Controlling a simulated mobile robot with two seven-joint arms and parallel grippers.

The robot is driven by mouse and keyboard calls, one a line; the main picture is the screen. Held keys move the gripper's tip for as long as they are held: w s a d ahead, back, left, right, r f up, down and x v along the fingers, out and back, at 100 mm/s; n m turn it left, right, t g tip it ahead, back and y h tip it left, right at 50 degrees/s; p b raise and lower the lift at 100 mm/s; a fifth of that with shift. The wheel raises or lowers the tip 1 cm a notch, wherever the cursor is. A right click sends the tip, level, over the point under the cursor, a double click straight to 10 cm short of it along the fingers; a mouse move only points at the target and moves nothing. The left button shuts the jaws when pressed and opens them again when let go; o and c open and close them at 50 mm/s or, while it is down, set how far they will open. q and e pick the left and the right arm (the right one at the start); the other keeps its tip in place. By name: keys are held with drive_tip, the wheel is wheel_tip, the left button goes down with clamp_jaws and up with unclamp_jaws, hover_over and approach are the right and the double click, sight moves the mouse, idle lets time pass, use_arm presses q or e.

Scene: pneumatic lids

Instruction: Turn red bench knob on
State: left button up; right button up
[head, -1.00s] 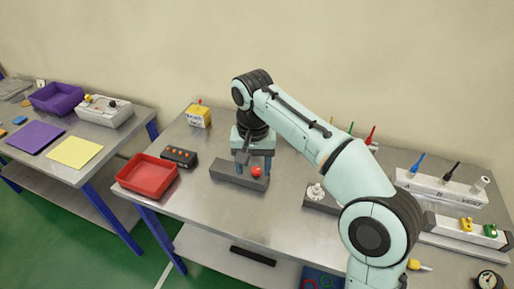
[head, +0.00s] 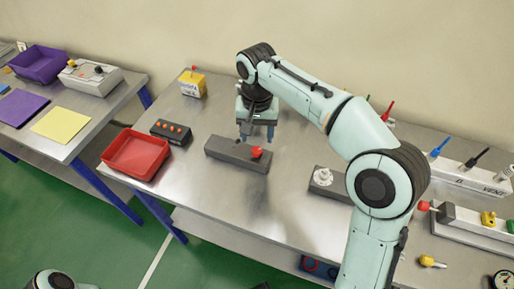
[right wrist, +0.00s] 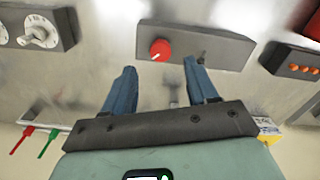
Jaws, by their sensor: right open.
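A round red knob (head: 257,152) sits on a long dark grey block (head: 228,152) on the metal bench. The knob (right wrist: 160,50) also shows in the right wrist view, with a thin mark on its face, on the same block (right wrist: 225,50). My right gripper (head: 257,137) is open and empty, just behind the block in the head view. In the right wrist view its two blue fingers (right wrist: 162,85) are spread, with the knob beyond their tips and roughly between them, apart from both. My left gripper is not in view.
A red tray (head: 136,155) and a black box with orange buttons (head: 171,131) stand left of the block. A dark box with a white dial (head: 325,180) stands to its right. A yellow box (head: 193,83) is at the back. Bare bench lies in front.

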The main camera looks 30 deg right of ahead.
sight(257, 150)
wheel_tip(257, 150, down, 6)
drive_tip(key=shift+r+b, duration=0.1)
drive_tip(key=shift+b, duration=0.35)
drive_tip(key=c, duration=1.1)
